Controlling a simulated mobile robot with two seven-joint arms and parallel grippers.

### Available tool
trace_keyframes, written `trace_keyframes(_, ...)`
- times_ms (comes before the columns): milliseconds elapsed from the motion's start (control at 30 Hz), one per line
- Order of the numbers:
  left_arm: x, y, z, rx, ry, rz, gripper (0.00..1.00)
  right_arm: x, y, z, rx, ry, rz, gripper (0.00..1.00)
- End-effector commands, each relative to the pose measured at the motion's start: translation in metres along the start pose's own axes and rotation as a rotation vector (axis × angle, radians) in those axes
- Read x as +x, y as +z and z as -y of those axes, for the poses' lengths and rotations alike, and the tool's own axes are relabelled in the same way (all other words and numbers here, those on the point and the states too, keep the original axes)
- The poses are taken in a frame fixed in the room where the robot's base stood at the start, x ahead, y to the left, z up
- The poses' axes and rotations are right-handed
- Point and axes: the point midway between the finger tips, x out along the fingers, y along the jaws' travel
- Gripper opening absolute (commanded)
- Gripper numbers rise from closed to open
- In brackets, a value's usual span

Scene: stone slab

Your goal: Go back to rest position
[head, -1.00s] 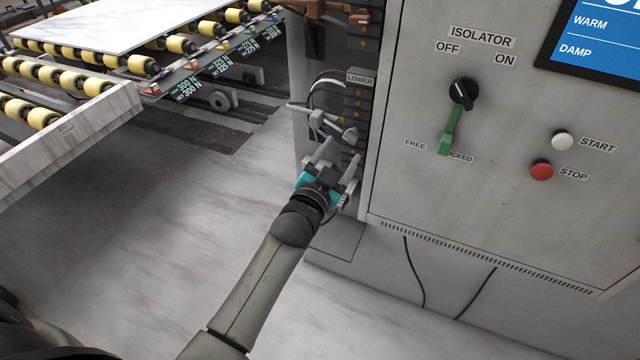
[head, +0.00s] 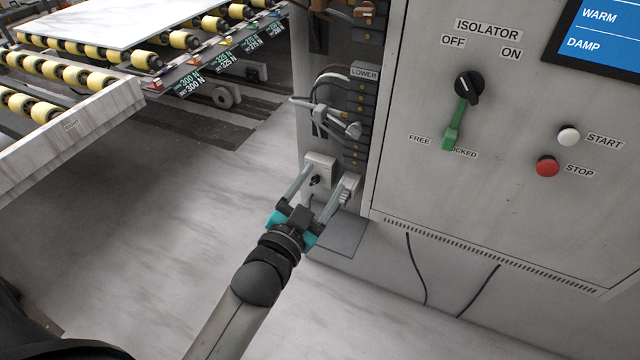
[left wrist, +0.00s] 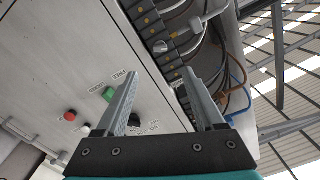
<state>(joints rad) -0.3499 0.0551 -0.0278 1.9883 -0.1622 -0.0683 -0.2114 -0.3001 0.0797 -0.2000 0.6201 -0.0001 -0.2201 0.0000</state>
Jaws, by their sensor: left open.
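My left gripper (head: 319,184) is open and empty, in front of the side of the grey control cabinet (head: 480,230). I cannot tell whether the fingers touch the box. In the left wrist view the two spread fingers (left wrist: 157,97) show nothing between them but the cabinet. My right gripper is not in view.
The cabinet front carries a black isolator knob (head: 469,87), a green lever (head: 456,125), a white start button (head: 569,135) and a red stop button (head: 547,166). Loose grey cables and connectors (head: 335,120) stick out above my gripper. A roller table (head: 75,75) stands left; floor between is clear.

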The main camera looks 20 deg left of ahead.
Motion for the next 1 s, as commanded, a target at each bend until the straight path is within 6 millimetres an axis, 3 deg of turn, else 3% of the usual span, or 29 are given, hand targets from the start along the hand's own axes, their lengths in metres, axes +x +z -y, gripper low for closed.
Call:
trace_keyframes(333,0.000,0.000,0.000,0.000,0.000,0.000,0.70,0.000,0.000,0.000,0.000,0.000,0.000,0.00)
trace_keyframes(467,0.000,0.020,-0.010,-0.008,0.017,0.032,0.70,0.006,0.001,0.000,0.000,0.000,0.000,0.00)
trace_keyframes(567,-0.003,0.065,-0.033,-0.028,0.054,0.107,0.70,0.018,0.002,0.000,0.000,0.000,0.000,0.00)
trace_keyframes(767,-0.031,0.199,-0.101,-0.087,0.163,0.348,0.70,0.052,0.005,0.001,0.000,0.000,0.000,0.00)
trace_keyframes(867,-0.057,0.264,-0.134,-0.116,0.215,0.477,0.70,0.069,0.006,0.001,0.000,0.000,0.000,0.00)
trace_keyframes(1000,-0.106,0.351,-0.176,-0.148,0.280,0.664,0.70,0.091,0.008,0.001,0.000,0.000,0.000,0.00)
